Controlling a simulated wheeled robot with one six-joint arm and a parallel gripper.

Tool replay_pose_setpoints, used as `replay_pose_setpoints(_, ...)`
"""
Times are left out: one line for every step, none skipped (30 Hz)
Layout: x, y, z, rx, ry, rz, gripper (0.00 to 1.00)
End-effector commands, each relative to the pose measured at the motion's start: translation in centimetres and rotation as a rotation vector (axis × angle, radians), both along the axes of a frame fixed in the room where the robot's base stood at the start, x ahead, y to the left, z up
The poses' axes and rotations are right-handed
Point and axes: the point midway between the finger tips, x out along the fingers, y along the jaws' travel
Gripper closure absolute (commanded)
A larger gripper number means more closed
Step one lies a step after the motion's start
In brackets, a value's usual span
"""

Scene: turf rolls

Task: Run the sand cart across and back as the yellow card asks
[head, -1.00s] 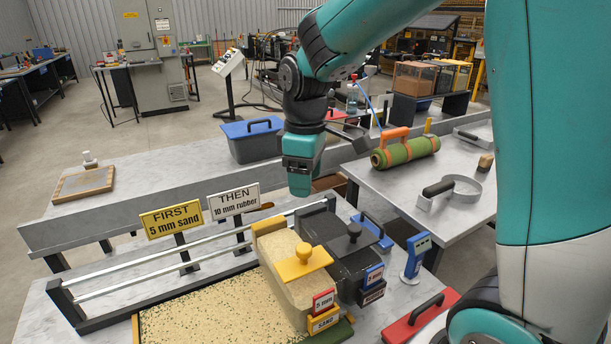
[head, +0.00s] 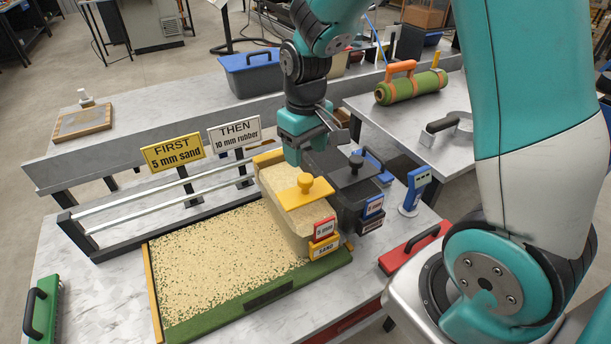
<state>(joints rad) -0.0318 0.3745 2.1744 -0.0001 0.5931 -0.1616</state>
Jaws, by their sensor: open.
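The sand cart (head: 285,208) is a yellow-ended box of sand with a yellow knob (head: 305,182) on its lid and a SAND label at its front. It stands at the right end of a green-edged turf tray (head: 215,265). The yellow card (head: 172,153) reads "FIRST 5 mm sand"; the white card (head: 235,134) beside it reads "THEN 10 mm rubber". The dark rubber cart (head: 345,185) with a black knob stands just right of the sand cart. My gripper (head: 293,158) is open, pointing down above the sand cart's far end, behind the yellow knob. Its fingertips are partly hidden.
Rails (head: 140,193) run along the tray's back.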

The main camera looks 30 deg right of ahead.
Motion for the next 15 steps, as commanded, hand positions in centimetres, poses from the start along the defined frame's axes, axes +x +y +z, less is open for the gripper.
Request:
replay_pose_setpoints(-0.1, 0.0, -1.2, 0.0, 0.007, 0.0, 0.39)
replay_pose_setpoints(-0.1, 0.0, -1.9, -0.001, 0.008, 0.0, 0.39)
replay_pose_setpoints(-0.2, 0.0, -2.8, -0.001, 0.008, 0.0, 0.39)
replay_pose_setpoints(-0.1, 0.0, -3.4, 0.0, 0.006, 0.0, 0.39)
replay_pose_setpoints(-0.1, 0.0, -4.0, 0.0, 0.007, 0.001, 0.39)
replay_pose_setpoints(-0.1, 0.0, -4.7, 0.0, 0.006, 0.001, 0.39)
replay_pose_setpoints(-0.1, 0.0, -5.2, 0.0, 0.005, 0.001, 0.39)
replay_pose_setpoints(-0.1, 0.0, -5.7, 0.0, 0.005, 0.001, 0.39)
replay_pose_setpoints(0.0, 0.0, -6.3, 0.0, 0.004, 0.001, 0.39)
replay_pose_setpoints(0.0, 0.0, -6.6, -0.001, 0.003, 0.001, 0.39)
replay_pose_setpoints(0.0, 0.0, -7.0, -0.001, 0.003, 0.001, 0.39)
replay_pose_setpoints(0.0, 0.0, -7.3, 0.0, 0.002, 0.001, 0.39)
replay_pose_setpoints(0.0, 0.0, -7.5, 0.0, 0.002, 0.001, 0.39)
replay_pose_setpoints(0.0, 0.0, -7.7, 0.0, 0.001, 0.001, 0.39)
replay_pose_setpoints(0.0, 0.0, -7.9, 0.0, 0.001, 0.001, 0.39)
